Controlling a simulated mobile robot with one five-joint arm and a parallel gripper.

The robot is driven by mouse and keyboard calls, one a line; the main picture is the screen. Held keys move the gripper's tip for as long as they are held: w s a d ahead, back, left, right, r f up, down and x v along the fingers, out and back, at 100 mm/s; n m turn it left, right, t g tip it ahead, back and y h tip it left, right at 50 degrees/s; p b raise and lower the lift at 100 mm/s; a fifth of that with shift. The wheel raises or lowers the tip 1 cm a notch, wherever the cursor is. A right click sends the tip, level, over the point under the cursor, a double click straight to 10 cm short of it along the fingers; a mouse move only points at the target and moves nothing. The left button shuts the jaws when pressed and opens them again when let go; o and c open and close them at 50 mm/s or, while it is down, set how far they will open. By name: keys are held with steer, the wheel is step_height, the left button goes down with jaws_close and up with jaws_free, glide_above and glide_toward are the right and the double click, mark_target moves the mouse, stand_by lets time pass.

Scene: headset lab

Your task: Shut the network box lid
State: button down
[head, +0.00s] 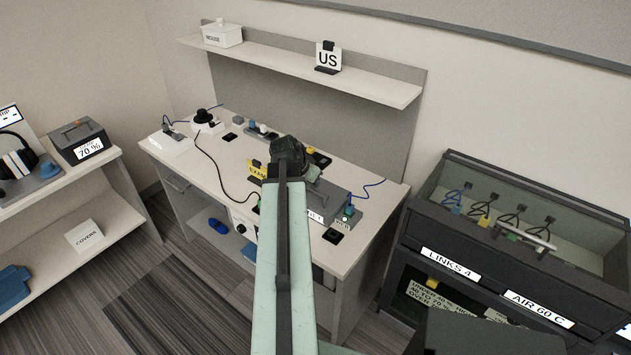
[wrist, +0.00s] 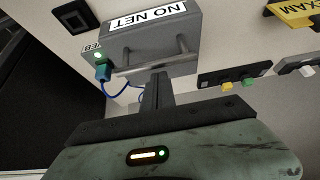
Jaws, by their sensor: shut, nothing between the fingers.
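The network box is a grey box (wrist: 150,38) with a white "NO NET" label (wrist: 145,20), upside down in the wrist view. A pale bar handle (wrist: 186,60) runs along it. In the head view the box (head: 372,212) stands on the bench's right part, partly hidden by my arm. Whether its lid is open or shut, I cannot tell. My gripper (wrist: 157,77) is shut and empty, its tips overlapping the handle in view; contact is unclear. In the head view my gripper's tips are hidden.
The white bench (head: 225,150) holds a yellow sign (head: 257,169), a black dial (head: 203,116) and cables. A shelf (head: 300,65) runs above it. A dark cabinet (head: 480,252) stands to the right, a low shelf unit (head: 80,200) to the left.

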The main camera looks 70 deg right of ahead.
steer(key=shift+d+r, duration=0.1)
steer(key=shift+r, duration=0.05)
steer(key=shift+d+r, duration=0.2)
steer(key=p+v, duration=0.8)
steer(key=v, duration=0.1)
steer(key=shift+a, duration=0.2)
